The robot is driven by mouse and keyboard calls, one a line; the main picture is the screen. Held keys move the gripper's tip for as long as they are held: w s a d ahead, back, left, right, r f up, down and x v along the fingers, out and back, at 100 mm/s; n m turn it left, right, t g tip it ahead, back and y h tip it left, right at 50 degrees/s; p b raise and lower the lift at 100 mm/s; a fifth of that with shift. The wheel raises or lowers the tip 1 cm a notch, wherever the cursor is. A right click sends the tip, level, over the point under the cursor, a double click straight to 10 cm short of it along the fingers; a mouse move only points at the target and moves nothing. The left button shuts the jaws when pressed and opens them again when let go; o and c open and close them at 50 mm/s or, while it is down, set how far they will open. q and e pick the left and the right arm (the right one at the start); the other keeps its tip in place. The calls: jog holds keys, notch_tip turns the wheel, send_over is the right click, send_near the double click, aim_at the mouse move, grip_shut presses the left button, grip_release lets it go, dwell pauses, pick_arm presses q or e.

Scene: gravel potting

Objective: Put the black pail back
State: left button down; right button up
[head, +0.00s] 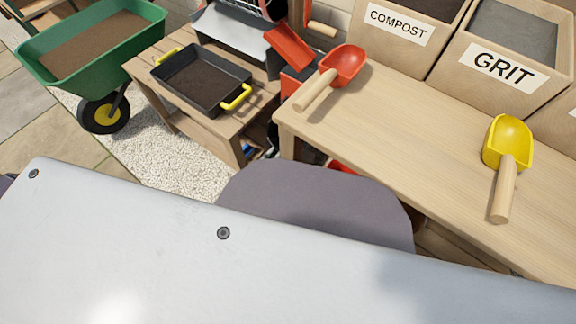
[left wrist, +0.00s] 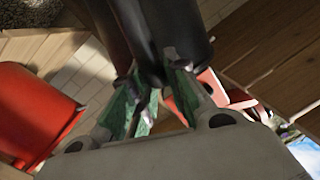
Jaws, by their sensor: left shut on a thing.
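In the left wrist view my left gripper (left wrist: 152,85) has its green-padded fingers closed on a smooth, dark, curved piece, which I take to be the black pail (left wrist: 178,35). Only part of it shows, running up out of the top of the picture. Its rim, base and any contents are out of view, and I cannot tell how it is tilted. In the head view a broad pale panel of my own body covers the foreground, and neither the pail nor the left fingers can be made out. My right gripper is in neither view.
A wooden bench holds a red scoop (head: 344,64), a yellow scoop (head: 508,140), and the compost (head: 398,24) and grit (head: 503,66) bins. A black tray (head: 235,80) with yellow handles sits on a lower table. A green wheelbarrow (head: 45,79) stands left. The bench middle is clear.

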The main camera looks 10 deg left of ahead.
pick_arm(q)
jog(key=shift+w+a+n, duration=0.15)
jog(key=shift+a+n, duration=0.15)
jog(key=shift+a, duration=0.25)
jog(key=shift+a+r+h, duration=0.2)
jog(key=shift+a+h, duration=0.1)
jog(key=shift+h, duration=0.1)
jog(key=shift+d+r+h, duration=0.15)
jog(key=shift+h, duration=0.15)
jog(key=shift+d+n+g+h, duration=0.3)
jog(key=shift+d+n, duration=0.15)
jog(key=shift+n, duration=0.25)
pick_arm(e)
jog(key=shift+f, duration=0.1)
pick_arm(q)
jog(key=shift+f, duration=0.2)
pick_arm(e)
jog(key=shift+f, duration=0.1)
pick_arm(q)
notch_tip(320, 180, down, 6)
jog(key=b, duration=0.4)
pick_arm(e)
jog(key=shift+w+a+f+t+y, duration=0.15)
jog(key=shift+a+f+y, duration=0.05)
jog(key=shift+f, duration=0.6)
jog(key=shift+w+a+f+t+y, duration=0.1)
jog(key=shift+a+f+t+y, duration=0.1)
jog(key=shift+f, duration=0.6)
pick_arm(q)
jog(key=shift+f, duration=0.1)
